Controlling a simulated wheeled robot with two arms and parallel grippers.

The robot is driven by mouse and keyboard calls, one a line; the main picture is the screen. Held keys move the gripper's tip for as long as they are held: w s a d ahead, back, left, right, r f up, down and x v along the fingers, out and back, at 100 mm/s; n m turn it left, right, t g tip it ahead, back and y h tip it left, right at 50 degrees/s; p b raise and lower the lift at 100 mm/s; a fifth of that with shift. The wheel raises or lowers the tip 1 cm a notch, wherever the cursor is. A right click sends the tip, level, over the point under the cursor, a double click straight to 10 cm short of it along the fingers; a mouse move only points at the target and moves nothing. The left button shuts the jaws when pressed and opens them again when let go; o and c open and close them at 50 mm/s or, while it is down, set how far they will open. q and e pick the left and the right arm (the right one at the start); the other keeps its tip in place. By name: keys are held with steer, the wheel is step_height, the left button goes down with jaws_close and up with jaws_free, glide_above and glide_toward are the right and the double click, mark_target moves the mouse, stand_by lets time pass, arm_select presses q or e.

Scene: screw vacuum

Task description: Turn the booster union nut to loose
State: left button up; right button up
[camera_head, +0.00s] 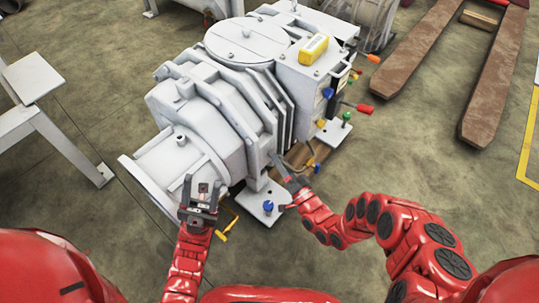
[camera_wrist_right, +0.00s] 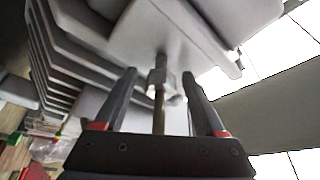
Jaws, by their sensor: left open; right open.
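A small grey nut (camera_wrist_right: 157,77) on a thin brownish pipe (camera_wrist_right: 158,112) shows in the right wrist view, under the grey machine body; I take it to be the booster union nut. My right gripper (camera_wrist_right: 160,74) is open, with one finger on each side of the nut and pipe. No clear contact shows. In the head view my right gripper (camera_head: 279,181) is at the lower front side of the vacuum machine (camera_head: 225,100), and the nut cannot be made out there. My left gripper (camera_head: 201,190) is open and empty, in front of the machine's round flange.
A blue knob (camera_head: 268,207) stands on the machine's foot plate by my right gripper. A yellow handle (camera_head: 226,229) is low beside my left gripper. Red, green and blue knobs line the machine's right side.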

jaws_close()
stand_by(0.4)
steer(key=shift+n, duration=0.4)
steer(key=shift+s+n+y, duration=0.1)
steer(key=shift+n+y, duration=0.7)
steer(key=shift+n, duration=0.4)
steer(key=n+y, duration=0.1)
steer(key=n, duration=0.1)
steer(key=n+g+y, duration=0.1)
steer(key=n, duration=0.2)
steer(key=shift+n+y, duration=0.3)
steer(key=shift+n+g, duration=0.3)
jaws_free()
